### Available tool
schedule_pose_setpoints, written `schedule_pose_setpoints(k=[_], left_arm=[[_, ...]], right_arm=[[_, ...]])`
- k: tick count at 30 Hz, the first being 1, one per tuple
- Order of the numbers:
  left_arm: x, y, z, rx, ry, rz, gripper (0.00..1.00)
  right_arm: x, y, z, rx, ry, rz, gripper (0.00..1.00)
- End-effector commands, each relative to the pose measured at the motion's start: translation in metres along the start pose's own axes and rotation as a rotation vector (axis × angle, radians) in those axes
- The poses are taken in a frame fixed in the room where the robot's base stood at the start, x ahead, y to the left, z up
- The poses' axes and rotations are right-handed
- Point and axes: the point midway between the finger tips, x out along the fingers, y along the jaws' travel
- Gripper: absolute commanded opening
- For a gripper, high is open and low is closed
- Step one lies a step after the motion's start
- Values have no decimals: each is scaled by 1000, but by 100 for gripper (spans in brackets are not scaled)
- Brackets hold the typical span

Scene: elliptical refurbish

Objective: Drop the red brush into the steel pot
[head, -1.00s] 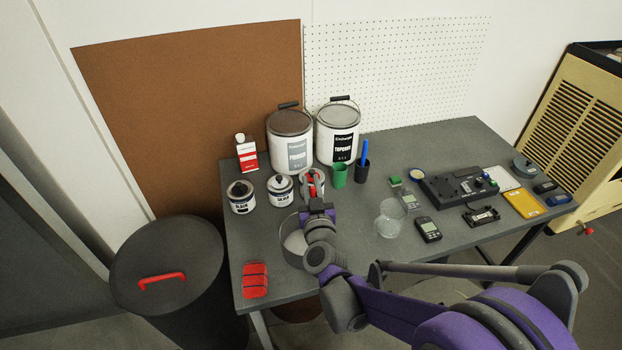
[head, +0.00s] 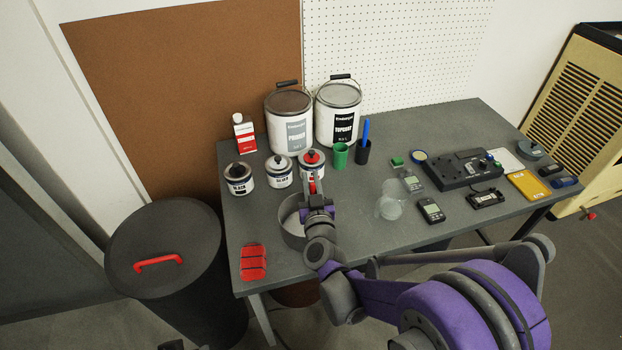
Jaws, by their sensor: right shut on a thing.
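My right gripper (head: 314,188) is shut on the red brush (head: 312,183), of which only a small red part shows between the fingers. The steel pot (head: 287,233) is a wide, open grey pot on the table. My gripper is at the pot's right rear side and hides part of its rim. I cannot tell whether the brush is over the opening or just beyond the rim. A small dark shape at the bottom edge, left of centre, may be the tip of my left gripper; its jaws cannot be made out.
Small paint cans (head: 279,171) stand behind the pot, one with a red lid (head: 311,157). A green cup (head: 340,156) and a clear beaker (head: 389,207) are to the right. A black bin (head: 165,245) stands left of the table.

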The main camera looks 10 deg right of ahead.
Motion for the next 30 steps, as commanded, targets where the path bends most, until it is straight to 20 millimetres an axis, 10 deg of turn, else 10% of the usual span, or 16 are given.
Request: schedule_pose_setpoints(k=[6, 17, 30], left_arm=[[0, 0, 0, 0, 0, 0, 50], [0, 0, 0, 0, 0, 0, 50], [5, 0, 2, 0, -2, 0, 50]], right_arm=[[0, 0, 0, 0, 0, 0, 54], [-4, 0, 0, 0, 0, -1, 55], [-82, -1, 0, 1, 0, -2, 55]])
